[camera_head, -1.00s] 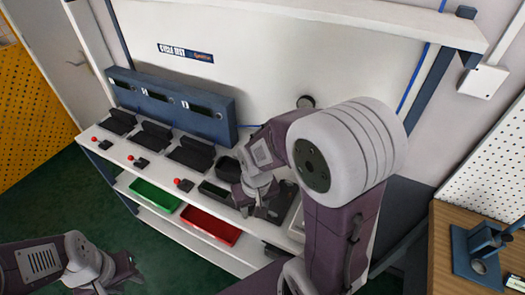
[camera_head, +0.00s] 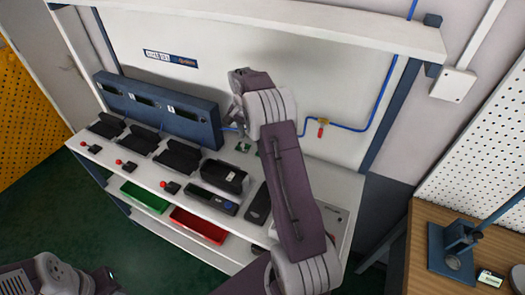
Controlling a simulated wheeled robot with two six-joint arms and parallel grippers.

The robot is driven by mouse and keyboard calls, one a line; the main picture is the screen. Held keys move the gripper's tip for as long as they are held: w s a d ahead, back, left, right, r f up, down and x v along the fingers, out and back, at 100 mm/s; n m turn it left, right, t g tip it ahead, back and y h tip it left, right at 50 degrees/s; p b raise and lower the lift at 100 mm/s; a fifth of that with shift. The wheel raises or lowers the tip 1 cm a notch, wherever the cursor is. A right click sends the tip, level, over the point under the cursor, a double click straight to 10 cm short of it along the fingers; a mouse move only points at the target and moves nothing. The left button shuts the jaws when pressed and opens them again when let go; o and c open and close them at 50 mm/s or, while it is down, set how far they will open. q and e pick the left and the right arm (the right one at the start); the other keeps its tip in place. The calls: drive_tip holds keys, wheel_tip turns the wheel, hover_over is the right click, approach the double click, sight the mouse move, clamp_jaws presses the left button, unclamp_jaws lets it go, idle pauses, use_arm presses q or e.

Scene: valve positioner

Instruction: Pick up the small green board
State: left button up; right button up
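A small green board (camera_head: 243,147) lies on the white bench top, behind a black open-topped holder. My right gripper (camera_head: 236,122) is above the back of the bench, a little above and left of the board in the picture. It points downward and is partly hidden by its own wrist, so its opening is unclear. No board shows in it. My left gripper (camera_head: 108,280) is at the bottom left edge, low over the floor and far from the board; its fingers are too dark and cut off to read.
A blue three-bay station (camera_head: 160,108) stands at the bench's back left, with black open cradles before it. The black holder (camera_head: 225,177) and a grey meter (camera_head: 212,200) are near the middle. Green (camera_head: 145,197) and red (camera_head: 198,226) bins sit on the lower shelf.

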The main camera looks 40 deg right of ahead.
drive_tip(key=shift+m, duration=0.7)
drive_tip(key=d+f+p, duration=0.1)
drive_tip(key=d+f, duration=0.4)
drive_tip(key=shift+s+d+f, duration=0.15)
drive_tip(key=shift+d+f, duration=0.1)
drive_tip(key=shift+f, duration=0.05)
drive_tip(key=shift+d+f, duration=0.1)
drive_tip(key=shift+f, duration=0.15)
drive_tip(key=shift+d+f, duration=0.1)
drive_tip(key=shift+f, duration=0.25)
wheel_tip(320, 180, down, 4)
drive_tip(key=shift+d+r+p, duration=0.1)
drive_tip(key=shift+d+p, duration=0.05)
drive_tip(key=shift+p, duration=0.4)
drive_tip(key=shift+d+f, duration=0.1)
drive_tip(key=shift+f, duration=0.25)
use_arm(q)
wheel_tip(320, 180, up, 3)
drive_tip(key=shift+s+d+f, duration=0.1)
drive_tip(key=shift+f, duration=0.05)
use_arm(e)
drive_tip(key=shift+r, duration=0.1)
clamp_jaws()
